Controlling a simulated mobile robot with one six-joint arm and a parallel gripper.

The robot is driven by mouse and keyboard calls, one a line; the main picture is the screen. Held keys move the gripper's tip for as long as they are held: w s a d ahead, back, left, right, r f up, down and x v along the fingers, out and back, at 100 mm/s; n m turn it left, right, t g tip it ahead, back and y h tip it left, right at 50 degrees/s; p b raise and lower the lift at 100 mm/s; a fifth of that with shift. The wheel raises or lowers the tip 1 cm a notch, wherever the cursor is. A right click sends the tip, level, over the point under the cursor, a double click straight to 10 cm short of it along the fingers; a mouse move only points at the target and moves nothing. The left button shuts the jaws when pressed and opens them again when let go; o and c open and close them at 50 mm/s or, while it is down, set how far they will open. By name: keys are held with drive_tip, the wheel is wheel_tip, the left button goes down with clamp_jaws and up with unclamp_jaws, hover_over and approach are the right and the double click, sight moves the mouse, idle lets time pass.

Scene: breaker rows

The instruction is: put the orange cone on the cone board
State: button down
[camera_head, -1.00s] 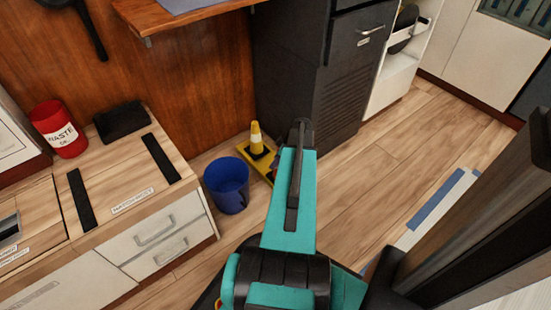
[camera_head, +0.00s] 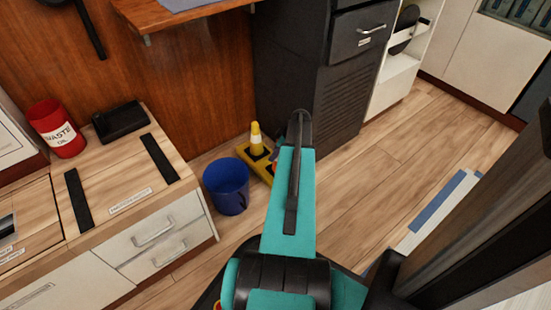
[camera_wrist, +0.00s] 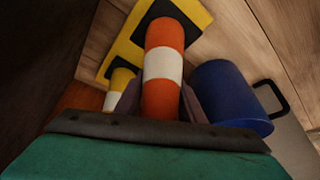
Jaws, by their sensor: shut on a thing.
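The orange cone (camera_wrist: 163,88), with a white band, is held between the two fingers of my gripper (camera_wrist: 160,102) in the wrist view. The cone board (camera_wrist: 128,48) is yellow with black squares and lies on the floor beyond the held cone, which partly covers it. A yellow cone (camera_wrist: 119,88) with a white band stands on one of its squares. In the head view the board (camera_head: 262,171) and yellow cone (camera_head: 256,139) sit left of my arm, which hides part of the board. My gripper's fingers are hidden behind my arm there.
A blue bucket (camera_head: 227,187) stands close to the board; it also shows in the wrist view (camera_wrist: 230,95). A black cabinet (camera_head: 325,90) stands behind, and a drawer unit (camera_head: 155,240) is at left.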

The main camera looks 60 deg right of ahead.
drive_tip(key=shift+w+d+f+b, duration=0.1)
drive_tip(key=shift+f+b, duration=0.9)
drive_tip(key=shift+f, duration=0.8)
drive_tip(key=shift+f, duration=0.1)
drive_tip(key=c, duration=1.2)
unclamp_jaws()
drive_tip(key=p+v, duration=0.5)
drive_tip(key=v, duration=0.7)
